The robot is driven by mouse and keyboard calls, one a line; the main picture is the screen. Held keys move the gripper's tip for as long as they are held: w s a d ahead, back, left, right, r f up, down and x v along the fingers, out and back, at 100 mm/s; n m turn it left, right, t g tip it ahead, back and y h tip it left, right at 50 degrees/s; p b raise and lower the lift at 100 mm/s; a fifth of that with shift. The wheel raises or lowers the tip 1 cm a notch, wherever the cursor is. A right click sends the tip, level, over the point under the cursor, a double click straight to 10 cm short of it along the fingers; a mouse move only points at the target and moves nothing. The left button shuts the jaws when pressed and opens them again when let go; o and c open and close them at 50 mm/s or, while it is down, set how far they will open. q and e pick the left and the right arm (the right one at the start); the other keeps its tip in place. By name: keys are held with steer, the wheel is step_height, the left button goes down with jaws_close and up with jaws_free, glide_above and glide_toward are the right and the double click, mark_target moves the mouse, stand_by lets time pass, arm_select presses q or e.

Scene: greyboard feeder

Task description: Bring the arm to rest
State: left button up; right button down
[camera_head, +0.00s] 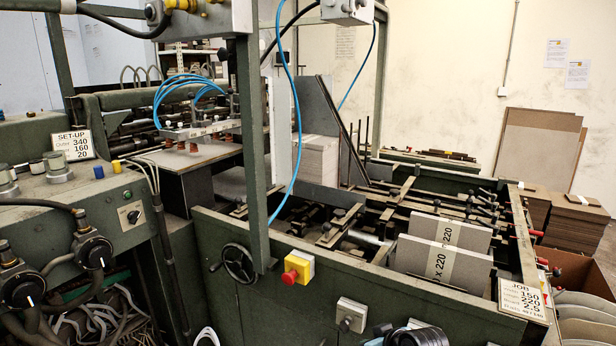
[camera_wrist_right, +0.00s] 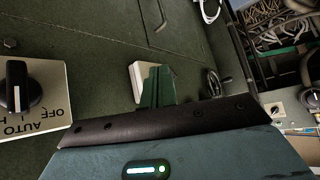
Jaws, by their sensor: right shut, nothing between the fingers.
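My right gripper (camera_wrist_right: 158,78) shows in the right wrist view. Its green fingers are shut together with nothing between them. Behind them is the dark green side of a machine, with a pale box partly hidden by the fingers. I cannot tell whether the fingers touch the panel or are apart from it. A dark ribbed part at the bottom edge of the head view may be my right arm. My left gripper is in neither view.
The green feeder (camera_head: 379,268) holds grey board stacks (camera_head: 443,263). On its front are a handwheel (camera_head: 239,263), a red stop button (camera_head: 290,276) and a switch box (camera_head: 347,315). A rotary switch (camera_wrist_right: 17,85) shows left of my gripper in the wrist view.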

steer(key=s+d+f+m+h, duration=0.1)
steer(key=s+d+f, duration=0.1)
steer(key=s+f, duration=0.65)
steer(key=s+d+f+m, duration=0.1)
steer(key=s+f, duration=0.5)
steer(key=s, duration=0.5)
steer(key=s+d+t+h, duration=0.1)
steer(key=s+d, duration=0.2)
steer(key=s, duration=1.7)
steer(key=shift+d+m, duration=0.15)
steer(key=shift+m, duration=0.25)
